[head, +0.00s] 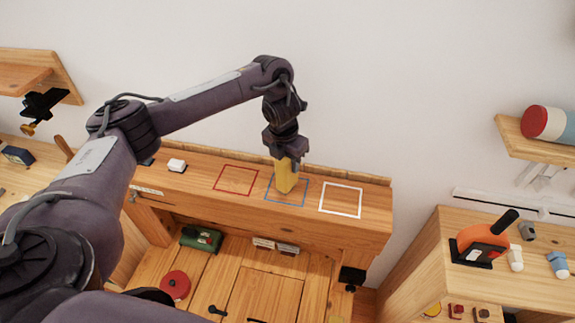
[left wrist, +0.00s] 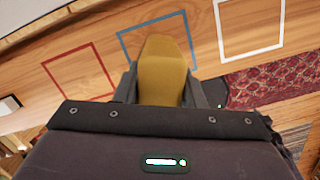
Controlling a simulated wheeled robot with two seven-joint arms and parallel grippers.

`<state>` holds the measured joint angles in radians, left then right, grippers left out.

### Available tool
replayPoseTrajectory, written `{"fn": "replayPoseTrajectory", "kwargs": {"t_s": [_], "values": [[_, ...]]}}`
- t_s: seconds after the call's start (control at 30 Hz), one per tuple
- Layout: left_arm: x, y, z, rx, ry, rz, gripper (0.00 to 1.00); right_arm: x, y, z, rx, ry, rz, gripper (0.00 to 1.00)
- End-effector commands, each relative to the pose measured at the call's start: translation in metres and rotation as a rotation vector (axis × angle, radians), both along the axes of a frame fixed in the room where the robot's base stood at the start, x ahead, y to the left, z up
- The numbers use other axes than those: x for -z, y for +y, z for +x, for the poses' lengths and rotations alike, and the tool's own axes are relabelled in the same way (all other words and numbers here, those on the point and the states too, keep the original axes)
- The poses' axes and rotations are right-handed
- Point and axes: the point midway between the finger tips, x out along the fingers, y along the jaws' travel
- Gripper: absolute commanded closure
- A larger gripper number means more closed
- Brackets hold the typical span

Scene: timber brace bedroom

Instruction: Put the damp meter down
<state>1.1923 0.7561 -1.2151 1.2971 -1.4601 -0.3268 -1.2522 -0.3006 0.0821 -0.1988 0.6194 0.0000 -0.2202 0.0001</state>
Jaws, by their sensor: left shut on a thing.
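The damp meter (head: 286,177) is a yellow, upright, tapering block in the head view, at the blue outlined square (head: 272,201) on the wooden shelf top. My left gripper (head: 287,157) points down and is shut on the meter's upper part. In the left wrist view the yellow meter (left wrist: 162,72) sits between my two fingers (left wrist: 163,88), over the blue outline (left wrist: 122,42). I cannot tell whether its base touches the wood. My right gripper is not in view.
A red outlined square (head: 236,180) lies left of the blue one and a white outlined square (head: 341,199) lies right; both are empty. An orange tool (head: 482,243) stands on the right bench. A wall stands close behind the shelf.

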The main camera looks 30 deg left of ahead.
Motion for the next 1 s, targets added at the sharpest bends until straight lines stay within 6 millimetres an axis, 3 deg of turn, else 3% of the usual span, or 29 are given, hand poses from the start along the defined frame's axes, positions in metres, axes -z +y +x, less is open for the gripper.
{"fn": "replayPoseTrajectory", "kwargs": {"t_s": [0.1, 0.5, 0.53, 0.67, 1.0], "values": [[0.0108, -0.0004, -0.0001, 0.000, 0.000, -0.001, 0.96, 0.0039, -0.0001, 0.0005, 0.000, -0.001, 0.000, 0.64], [0.0153, 0.0000, 0.0002, 0.000, -0.001, 0.000, 0.96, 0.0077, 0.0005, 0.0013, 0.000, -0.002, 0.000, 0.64], [0.0139, 0.0000, 0.0000, 0.000, 0.000, 0.000, 0.60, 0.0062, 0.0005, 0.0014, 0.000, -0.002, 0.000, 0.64], [0.0138, 0.0001, -0.0001, 0.000, 0.000, 0.000, 0.43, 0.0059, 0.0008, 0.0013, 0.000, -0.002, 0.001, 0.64], [0.0101, 0.0001, 0.0001, 0.000, 0.000, 0.000, 0.42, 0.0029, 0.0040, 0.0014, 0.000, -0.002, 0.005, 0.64]]}}
